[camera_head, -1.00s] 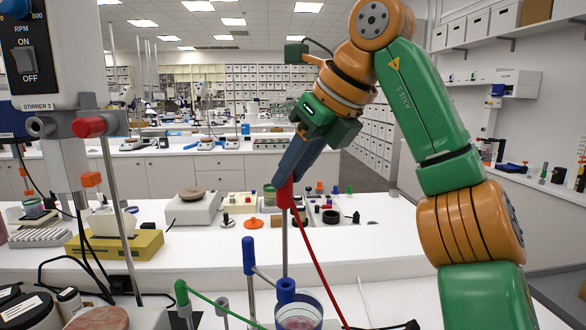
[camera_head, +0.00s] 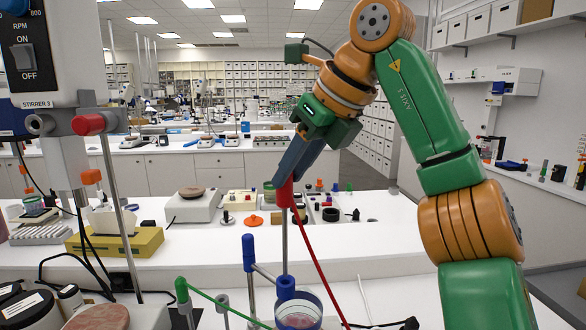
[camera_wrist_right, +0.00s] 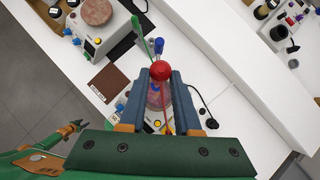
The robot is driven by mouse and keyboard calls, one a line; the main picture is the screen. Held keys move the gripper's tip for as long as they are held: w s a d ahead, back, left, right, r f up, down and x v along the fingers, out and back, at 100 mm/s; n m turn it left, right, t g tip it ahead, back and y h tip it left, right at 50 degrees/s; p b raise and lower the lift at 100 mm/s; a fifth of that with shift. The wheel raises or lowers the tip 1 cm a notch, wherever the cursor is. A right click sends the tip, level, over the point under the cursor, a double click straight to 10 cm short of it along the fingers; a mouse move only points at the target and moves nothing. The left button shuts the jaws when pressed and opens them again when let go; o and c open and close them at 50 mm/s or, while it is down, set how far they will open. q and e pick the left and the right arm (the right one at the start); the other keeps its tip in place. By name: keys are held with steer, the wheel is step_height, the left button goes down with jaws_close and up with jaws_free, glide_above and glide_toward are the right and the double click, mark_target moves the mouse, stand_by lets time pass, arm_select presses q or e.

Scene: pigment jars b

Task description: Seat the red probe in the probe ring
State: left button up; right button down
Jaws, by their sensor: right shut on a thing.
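The red probe has a red handle (camera_head: 285,194) and a thin metal rod (camera_head: 285,242) pointing down, with a red cable trailing from it. My right gripper (camera_head: 287,181) is shut on the handle; in the right wrist view the red handle's round top (camera_wrist_right: 160,70) sits between the blue-grey fingers. The probe is upright above the blue probe ring (camera_head: 286,286), and the rod's lower end meets the ring's top. I cannot tell how far it goes in. A small green, jaw-like part (camera_wrist_right: 72,128), likely my left gripper, shows in the right wrist view, too small to read.
A glass jar (camera_head: 298,312) stands under the ring.

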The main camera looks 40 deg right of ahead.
mark_target(285, 228)
step_height(285, 228, down, 14)
steer(key=b, duration=1.2)
steer(key=shift+f+b, duration=0.15)
steer(key=shift+b, duration=0.2)
stand_by(3.5)
steer(key=c, duration=0.5)
jaws_free()
steer(key=shift+c, duration=0.2)
steer(key=p+v, duration=0.3)
steer(key=v, duration=0.4)
steer(key=shift+p, duration=0.3)
